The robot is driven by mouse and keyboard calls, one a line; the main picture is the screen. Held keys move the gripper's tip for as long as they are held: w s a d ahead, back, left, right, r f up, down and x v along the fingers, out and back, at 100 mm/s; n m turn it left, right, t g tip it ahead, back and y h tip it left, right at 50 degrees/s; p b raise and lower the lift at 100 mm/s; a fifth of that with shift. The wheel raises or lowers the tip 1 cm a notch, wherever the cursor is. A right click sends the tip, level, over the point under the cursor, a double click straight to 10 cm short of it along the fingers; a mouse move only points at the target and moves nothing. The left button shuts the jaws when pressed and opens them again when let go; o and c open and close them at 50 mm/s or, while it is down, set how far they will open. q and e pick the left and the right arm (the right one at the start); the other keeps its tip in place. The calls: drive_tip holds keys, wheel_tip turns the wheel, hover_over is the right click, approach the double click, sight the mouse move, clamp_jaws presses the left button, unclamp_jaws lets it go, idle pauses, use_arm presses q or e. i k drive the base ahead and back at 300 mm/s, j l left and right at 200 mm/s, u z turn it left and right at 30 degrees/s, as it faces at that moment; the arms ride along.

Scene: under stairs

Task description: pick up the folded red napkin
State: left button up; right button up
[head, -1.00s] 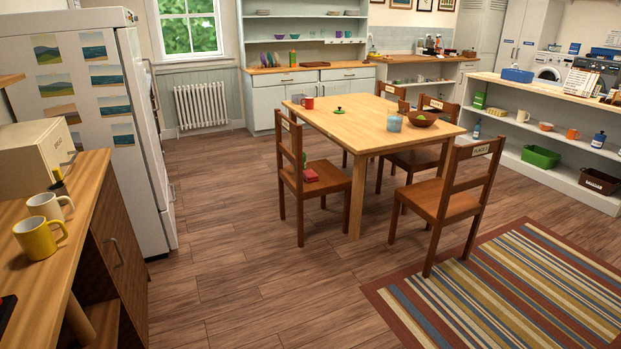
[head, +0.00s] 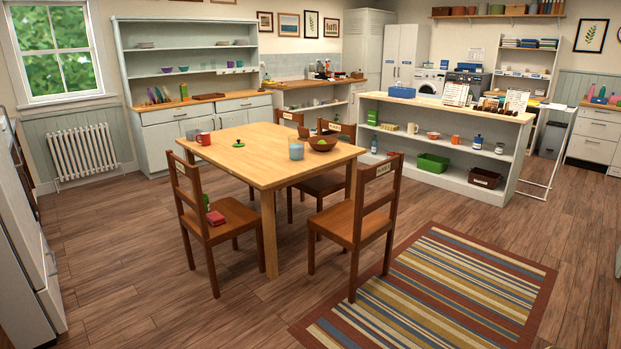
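A small folded red item, which looks like the red napkin (head: 215,218), lies on the seat of the wooden chair (head: 222,232) at the left end of the table. A small green thing (head: 206,202) shows just behind it, partly hidden by the chair back. The napkin is small in the picture, so its folds cannot be made out. Neither of my grippers is in view.
A striped rug (head: 440,290) lies at right. Wood floor (head: 130,270) is clear at front left.

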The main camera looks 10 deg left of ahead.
sight(215, 219)
drive_tip(key=i+j+u, duration=0.45)
drive_tip(key=i, duration=0.55)
drive_tip(key=i+l+u, duration=0.15)
drive_tip(key=i+u, duration=0.25)
drive_tip(key=i, duration=0.6)
